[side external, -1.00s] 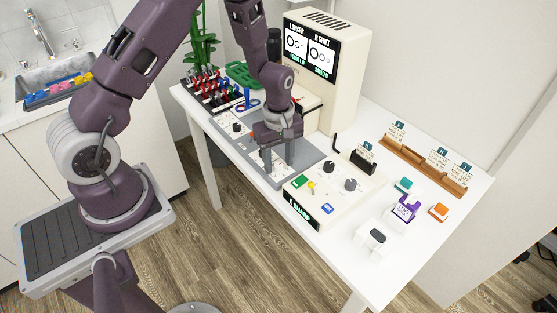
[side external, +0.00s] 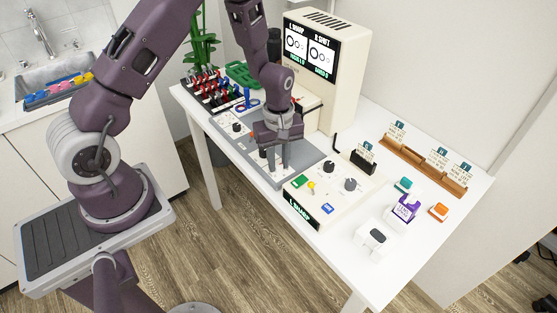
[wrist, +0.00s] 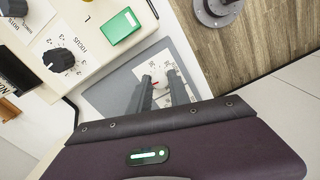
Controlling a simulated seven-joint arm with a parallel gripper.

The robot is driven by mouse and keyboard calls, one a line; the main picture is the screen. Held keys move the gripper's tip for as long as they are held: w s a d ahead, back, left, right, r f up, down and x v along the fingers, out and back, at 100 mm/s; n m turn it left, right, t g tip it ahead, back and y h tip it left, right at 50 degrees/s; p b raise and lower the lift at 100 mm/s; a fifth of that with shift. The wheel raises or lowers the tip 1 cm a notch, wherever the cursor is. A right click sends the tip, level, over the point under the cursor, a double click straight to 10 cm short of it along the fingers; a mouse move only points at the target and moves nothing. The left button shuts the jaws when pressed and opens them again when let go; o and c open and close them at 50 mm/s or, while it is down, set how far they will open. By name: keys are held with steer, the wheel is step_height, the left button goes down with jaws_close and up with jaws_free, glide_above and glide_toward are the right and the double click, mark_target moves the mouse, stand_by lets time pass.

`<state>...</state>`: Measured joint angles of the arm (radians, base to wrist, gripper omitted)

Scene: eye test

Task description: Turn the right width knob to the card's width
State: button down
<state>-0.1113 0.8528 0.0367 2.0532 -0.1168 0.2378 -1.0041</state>
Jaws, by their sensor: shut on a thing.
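My gripper (side external: 277,165) reaches down over the right end of the grey panel (side external: 237,146). In the side view the fingers mostly hide that knob. Another dark knob (side external: 236,127) stands at the panel's left end, apart from my gripper. A card (side external: 367,147) with a teal top stands in a black holder (side external: 362,161) on the cream console. Its print is too small to read.
A tall screen unit (side external: 348,75) stands behind. A wooden rack (side external: 420,168) holds more cards. Coloured tools crowd the table's left end.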

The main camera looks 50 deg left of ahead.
steer(key=m, duration=0.8)
steer(key=shift+w+r, duration=0.1)
steer(key=m, duration=0.4)
steer(key=shift+m, duration=2.2)
steer(key=c, duration=1.2)
jaws_free()
